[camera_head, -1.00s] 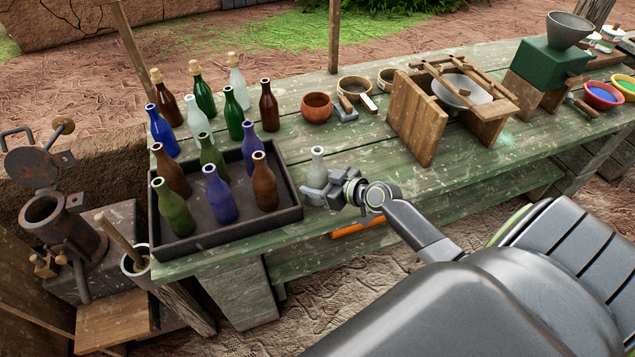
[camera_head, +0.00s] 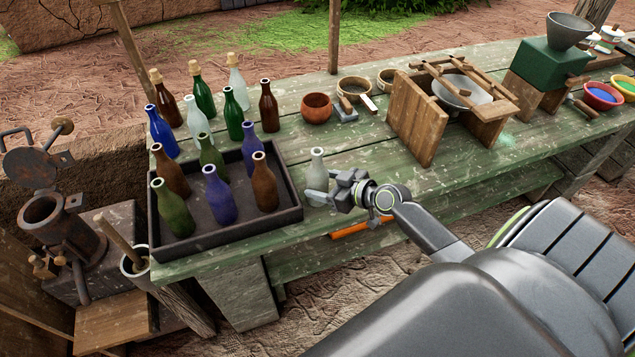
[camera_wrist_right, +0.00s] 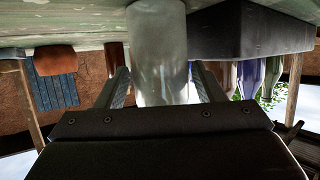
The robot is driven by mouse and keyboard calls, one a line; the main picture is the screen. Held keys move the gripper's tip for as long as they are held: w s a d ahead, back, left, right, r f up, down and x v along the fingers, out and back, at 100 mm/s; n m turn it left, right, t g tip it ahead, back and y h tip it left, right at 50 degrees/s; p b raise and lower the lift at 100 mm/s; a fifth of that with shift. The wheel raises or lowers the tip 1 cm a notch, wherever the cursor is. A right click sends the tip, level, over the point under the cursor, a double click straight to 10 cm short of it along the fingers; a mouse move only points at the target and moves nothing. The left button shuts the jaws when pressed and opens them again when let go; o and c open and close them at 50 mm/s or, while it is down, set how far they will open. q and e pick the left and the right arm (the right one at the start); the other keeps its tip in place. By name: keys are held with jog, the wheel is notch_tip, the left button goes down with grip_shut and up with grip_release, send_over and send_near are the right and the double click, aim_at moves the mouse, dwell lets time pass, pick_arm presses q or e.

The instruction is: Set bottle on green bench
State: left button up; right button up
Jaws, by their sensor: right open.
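A pale clear glass bottle (camera_head: 318,169) stands upright on the green bench (camera_head: 388,187), just right of the dark tray. My right gripper (camera_head: 321,197) is at the bottle's near side, low over the bench. In the right wrist view the picture is upside down. There the bottle (camera_wrist_right: 158,55) stands between the two fingers of my right gripper (camera_wrist_right: 160,88), which are apart, with slight gaps beside the glass. The bottle's base meets the bench top. My left gripper is not in view.
A dark tray (camera_head: 283,218) with several coloured bottles is close on the left. More bottles stand behind it. A clay bowl (camera_head: 317,107), sieves and a wooden frame (camera_head: 416,118) stand farther back and right. An orange-handled tool (camera_head: 352,230) shows below the bench edge.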

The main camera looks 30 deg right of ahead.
jog(key=v, duration=0.9)
jog(key=shift+s+b, duration=0.35)
jog(key=shift+b, duration=0.1)
jog(key=shift+d+r, duration=0.1)
